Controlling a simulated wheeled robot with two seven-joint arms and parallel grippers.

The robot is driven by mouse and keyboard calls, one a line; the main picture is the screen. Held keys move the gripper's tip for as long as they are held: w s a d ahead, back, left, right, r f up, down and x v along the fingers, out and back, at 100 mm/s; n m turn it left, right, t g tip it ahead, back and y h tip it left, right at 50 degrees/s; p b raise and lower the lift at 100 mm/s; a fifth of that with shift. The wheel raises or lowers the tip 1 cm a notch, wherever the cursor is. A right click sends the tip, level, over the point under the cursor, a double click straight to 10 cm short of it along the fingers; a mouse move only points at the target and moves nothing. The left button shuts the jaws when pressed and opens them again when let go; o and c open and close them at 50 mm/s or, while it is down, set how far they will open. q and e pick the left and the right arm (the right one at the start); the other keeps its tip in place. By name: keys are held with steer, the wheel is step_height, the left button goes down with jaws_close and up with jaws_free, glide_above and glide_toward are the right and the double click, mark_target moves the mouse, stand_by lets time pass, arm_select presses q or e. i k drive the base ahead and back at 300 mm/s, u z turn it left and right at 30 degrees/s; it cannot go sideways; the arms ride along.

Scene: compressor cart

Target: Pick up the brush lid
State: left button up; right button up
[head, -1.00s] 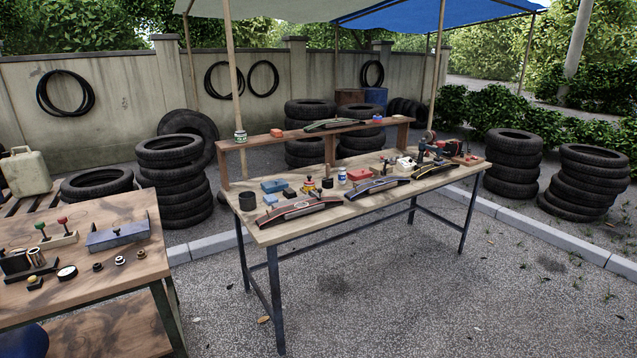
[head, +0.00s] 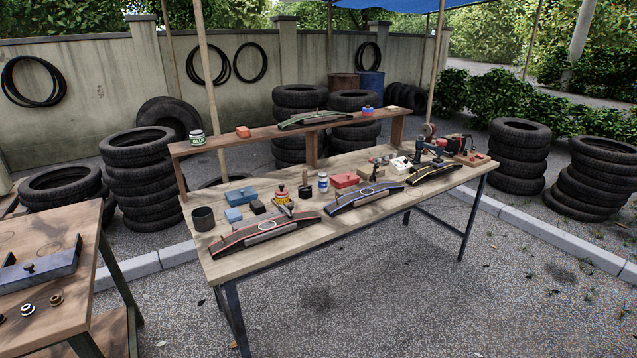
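No part is clearly recognisable as the brush lid. Small candidates stand mid-bench on the wooden workbench (head: 262,265): a yellow-and-red tin (head: 282,195) and, just right of it, a small reddish-brown piece with an upright stem (head: 305,189). They are too small to tell whether either is or carries the lid. A white-and-green glue can (head: 197,138) stands at the left end of the raised shelf (head: 262,139). Neither of my grippers is in view.
Red-edged (head: 264,232), blue-edged (head: 362,198) and yellow-edged (head: 433,172) curved pieces lie along the bench front. A black cup (head: 203,218) and blue boxes (head: 241,196) are at its left. Another table (head: 62,310) stands at left. The gravel in front is clear.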

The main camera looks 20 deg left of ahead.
mark_target(281, 192)
steer(key=u, duration=0.1)
steer(key=i, duration=0.9)
steer(key=u, duration=1)
steer(key=i, duration=0.7)
steer(key=u, duration=0.8)
